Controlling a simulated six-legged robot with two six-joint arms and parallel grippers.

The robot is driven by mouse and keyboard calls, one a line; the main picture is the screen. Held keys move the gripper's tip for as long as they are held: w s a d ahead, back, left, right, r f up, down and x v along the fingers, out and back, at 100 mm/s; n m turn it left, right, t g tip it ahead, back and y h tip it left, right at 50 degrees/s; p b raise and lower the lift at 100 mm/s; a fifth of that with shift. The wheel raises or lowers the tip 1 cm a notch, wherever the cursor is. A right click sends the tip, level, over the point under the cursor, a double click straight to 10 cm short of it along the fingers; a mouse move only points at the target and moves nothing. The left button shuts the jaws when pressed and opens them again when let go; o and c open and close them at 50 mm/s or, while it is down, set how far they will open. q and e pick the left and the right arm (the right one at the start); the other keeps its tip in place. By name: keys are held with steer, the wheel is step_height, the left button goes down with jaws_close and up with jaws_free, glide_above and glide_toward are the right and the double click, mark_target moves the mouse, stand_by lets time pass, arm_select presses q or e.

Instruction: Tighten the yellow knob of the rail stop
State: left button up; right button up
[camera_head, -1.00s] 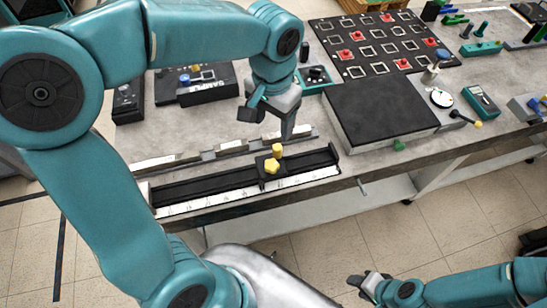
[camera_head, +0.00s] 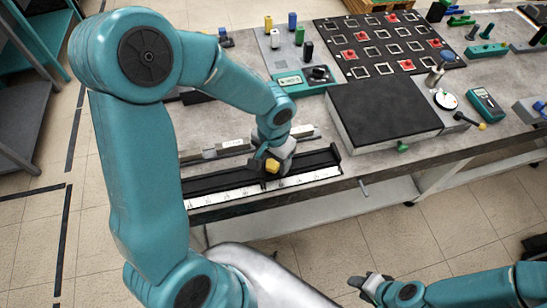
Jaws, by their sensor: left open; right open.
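The yellow knob (camera_head: 271,166) of the rail stop shows at the front of my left gripper, above the black rail (camera_head: 225,181) with its white scale along the table's front edge. My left gripper (camera_head: 268,162) is down at the rail stop, with its fingers around or right beside the knob; the exact contact is hidden. The gripper and wrist cover most of the stop's body and its second yellow part. My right gripper (camera_head: 368,284) is open and empty, low in front of the table, well away from the rail.
A large black-topped plate (camera_head: 383,109) stands right of the rail, with a green knob (camera_head: 403,147) at its front. A teal device (camera_head: 303,80), coloured pegs and a black board (camera_head: 380,42) with red squares lie behind. Grey bars lie behind the rail.

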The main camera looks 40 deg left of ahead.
mark_target(274, 163)
arm_select(q)
steer(key=c, duration=1)
steer(key=shift+d+m, duration=0.1)
steer(key=shift+m, duration=2.2)
steer(key=shift+c, duration=0.2)
steer(key=o, duration=1)
steer(key=shift+o, duration=0.2)
steer(key=shift+r, duration=0.1)
step_height(274, 163, up, 16)
steer(key=shift+s, duration=0.1)
